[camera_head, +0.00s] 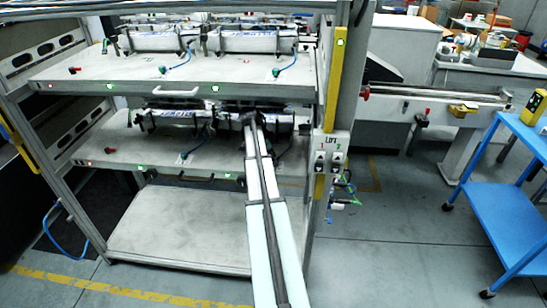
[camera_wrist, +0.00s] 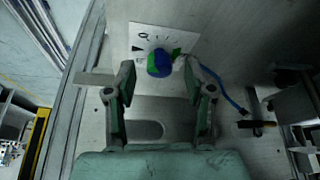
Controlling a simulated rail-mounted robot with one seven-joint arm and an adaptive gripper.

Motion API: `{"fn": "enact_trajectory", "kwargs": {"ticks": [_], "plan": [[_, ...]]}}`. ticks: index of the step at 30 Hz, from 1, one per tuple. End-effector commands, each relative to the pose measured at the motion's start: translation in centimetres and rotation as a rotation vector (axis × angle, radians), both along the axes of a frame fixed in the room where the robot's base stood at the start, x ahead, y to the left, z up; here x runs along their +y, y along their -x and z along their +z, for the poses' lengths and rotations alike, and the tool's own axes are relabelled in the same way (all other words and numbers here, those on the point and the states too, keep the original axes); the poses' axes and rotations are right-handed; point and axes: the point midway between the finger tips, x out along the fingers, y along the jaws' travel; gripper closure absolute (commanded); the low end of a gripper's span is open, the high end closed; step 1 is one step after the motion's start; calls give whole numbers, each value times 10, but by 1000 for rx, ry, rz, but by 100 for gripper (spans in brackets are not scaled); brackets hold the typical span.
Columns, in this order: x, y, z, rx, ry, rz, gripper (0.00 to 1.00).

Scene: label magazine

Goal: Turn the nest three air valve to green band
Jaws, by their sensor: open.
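In the wrist view a round knob (camera_wrist: 160,63), blue with a green part on its left, sits on a white marked plate (camera_wrist: 143,34). A dark wedge mark shows left of the knob and a green mark right of it. My gripper (camera_wrist: 160,74) is open, with one finger on each side of the knob; contact cannot be told. In the head view my arm reaches the lower shelf (camera_head: 150,156) of the rack and hides the shelf part in front of it. I cannot read a nest number by this knob.
A blue hose (camera_wrist: 222,86) runs right from the knob area. A slotted opening (camera_wrist: 146,130) lies below the knob. Dark fixture parts (camera_wrist: 290,105) stand at the right. The upper shelf (camera_head: 130,72) overhangs the lower one. A blue cart (camera_head: 505,200) stands at far right.

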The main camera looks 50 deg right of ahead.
Motion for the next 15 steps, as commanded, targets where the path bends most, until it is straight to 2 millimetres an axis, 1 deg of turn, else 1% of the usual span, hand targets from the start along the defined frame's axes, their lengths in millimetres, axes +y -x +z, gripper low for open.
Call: {"fn": "enact_trajectory", "kwargs": {"ticks": [4, 12, 13, 14, 15], "plan": [[-2, 2, -6, 1, -1, 0, 46], [-2, 2, -7, 0, 0, -1, 46], [-2, 2, -7, 0, 0, 0, 50], [-2, 2, -7, 0, 0, 0, 61], [-2, 2, -7, 0, 0, 0, 75]]}}
